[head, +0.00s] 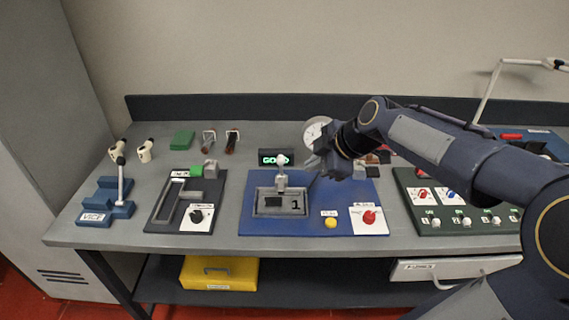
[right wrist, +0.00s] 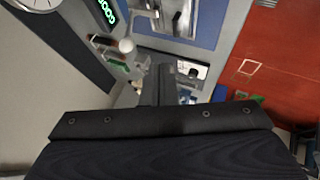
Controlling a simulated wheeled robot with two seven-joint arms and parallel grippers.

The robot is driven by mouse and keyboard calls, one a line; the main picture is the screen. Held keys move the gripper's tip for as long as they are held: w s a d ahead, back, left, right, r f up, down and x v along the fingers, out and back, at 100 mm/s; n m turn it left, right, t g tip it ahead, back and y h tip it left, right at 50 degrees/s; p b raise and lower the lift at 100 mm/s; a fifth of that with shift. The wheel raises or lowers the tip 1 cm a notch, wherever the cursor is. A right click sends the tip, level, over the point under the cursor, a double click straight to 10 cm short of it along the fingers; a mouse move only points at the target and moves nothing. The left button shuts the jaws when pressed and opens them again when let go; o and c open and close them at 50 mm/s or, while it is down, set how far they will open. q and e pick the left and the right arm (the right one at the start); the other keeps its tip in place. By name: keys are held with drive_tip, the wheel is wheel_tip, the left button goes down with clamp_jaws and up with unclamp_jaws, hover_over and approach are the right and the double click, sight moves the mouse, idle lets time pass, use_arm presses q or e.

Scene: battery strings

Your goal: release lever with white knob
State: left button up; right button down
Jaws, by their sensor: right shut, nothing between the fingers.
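The lever (head: 281,179) with the white knob (head: 280,161) stands upright at the back of a grey box marked 1 on the blue board (head: 255,223). My right gripper (head: 314,168) is shut and empty, just to the right of the knob and apart from it. In the right wrist view the shut fingers (right wrist: 159,84) point toward the bench, and the white knob (right wrist: 127,46) shows to their left. The lever's foot is hard to make out there. My left gripper is not in view.
A display (head: 275,158) behind the lever glows green, partly covered, seeming to read GOOD. A red knob (head: 369,217) and a yellow button (head: 330,223) sit at the board's front right. A round gauge (head: 316,129) stands behind my right gripper. A blue vice (head: 106,205) is far left.

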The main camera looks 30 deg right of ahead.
sight(280, 159)
drive_tip(key=shift+f, duration=0.1)
drive_tip(key=w+f+p, duration=0.3)
drive_tip(key=w+f, duration=0.3)
drive_tip(key=w, duration=0.3)
drive_tip(key=shift+w+a+f, duration=0.35)
drive_tip(key=shift+f, duration=0.05)
drive_tip(key=shift+r, duration=0.1)
